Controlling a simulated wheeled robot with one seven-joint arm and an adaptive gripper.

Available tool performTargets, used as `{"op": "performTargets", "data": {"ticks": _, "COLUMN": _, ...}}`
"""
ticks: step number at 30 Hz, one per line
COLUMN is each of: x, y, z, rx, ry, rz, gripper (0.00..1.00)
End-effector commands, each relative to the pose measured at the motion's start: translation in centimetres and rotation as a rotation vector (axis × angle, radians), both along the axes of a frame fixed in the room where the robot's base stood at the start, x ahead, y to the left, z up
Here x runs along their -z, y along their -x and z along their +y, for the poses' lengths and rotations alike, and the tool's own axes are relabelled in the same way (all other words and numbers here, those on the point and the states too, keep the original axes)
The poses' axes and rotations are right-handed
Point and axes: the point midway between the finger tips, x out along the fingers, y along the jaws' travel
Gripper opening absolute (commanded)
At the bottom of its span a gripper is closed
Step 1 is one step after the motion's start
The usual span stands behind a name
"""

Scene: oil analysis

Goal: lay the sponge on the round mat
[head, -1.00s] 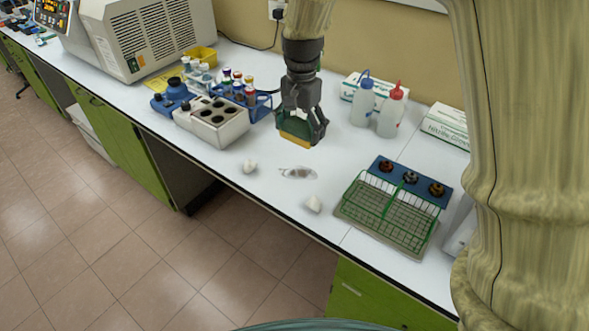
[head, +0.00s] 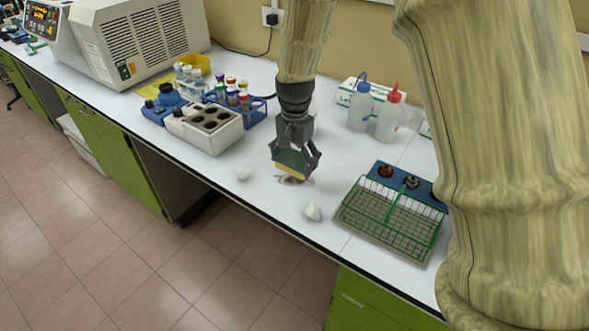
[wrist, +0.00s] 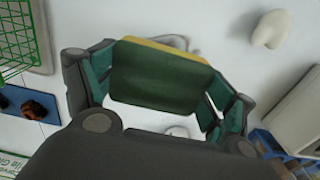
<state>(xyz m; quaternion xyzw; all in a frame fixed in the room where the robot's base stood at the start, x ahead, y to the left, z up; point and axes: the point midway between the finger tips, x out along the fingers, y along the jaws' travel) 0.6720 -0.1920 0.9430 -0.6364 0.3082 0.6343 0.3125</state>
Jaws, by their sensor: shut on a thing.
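My gripper (head: 295,163) is shut on a sponge (head: 289,168), which has a dark green face and a yellow layer. In the wrist view the sponge (wrist: 160,78) sits between the two fingers, green face toward the camera. In the head view it is low over the bench, yellow side down. A small flat grey item (head: 294,181) lies under or just beside it, partly hidden by the sponge and gripper. I cannot tell whether the sponge touches it. I cannot make out a clear round mat; this grey item may be it.
A white block with dark wells (head: 206,126) and a blue tube rack are at left. Wash bottles (head: 361,107) stand behind.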

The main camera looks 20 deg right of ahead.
Motion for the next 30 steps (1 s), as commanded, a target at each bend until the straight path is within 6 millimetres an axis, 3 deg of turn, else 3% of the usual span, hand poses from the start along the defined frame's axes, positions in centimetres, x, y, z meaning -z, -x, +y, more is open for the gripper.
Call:
{"op": "performTargets", "data": {"ticks": 10, "x": 3.6, "y": 0.1, "z": 0.0, "rx": 0.000, "ry": 0.000, "rz": 0.002, "gripper": 0.72}}
{"op": "performTargets", "data": {"ticks": 23, "x": 4.3, "y": 0.1, "z": 0.0, "rx": 0.000, "ry": 0.000, "rz": 0.002, "gripper": 0.72}}
{"op": "performTargets", "data": {"ticks": 24, "x": 4.2, "y": 0.1, "z": 0.0, "rx": 0.000, "ry": 0.001, "rz": 0.001, "gripper": 0.91}}
{"op": "performTargets", "data": {"ticks": 25, "x": 4.2, "y": 0.0, "z": 0.0, "rx": 0.000, "ry": 0.001, "rz": 0.001, "gripper": 0.97}}
{"op": "performTargets", "data": {"ticks": 30, "x": 4.2, "y": 0.1, "z": 0.0, "rx": 0.000, "ry": 0.001, "rz": 0.001, "gripper": 1.00}}
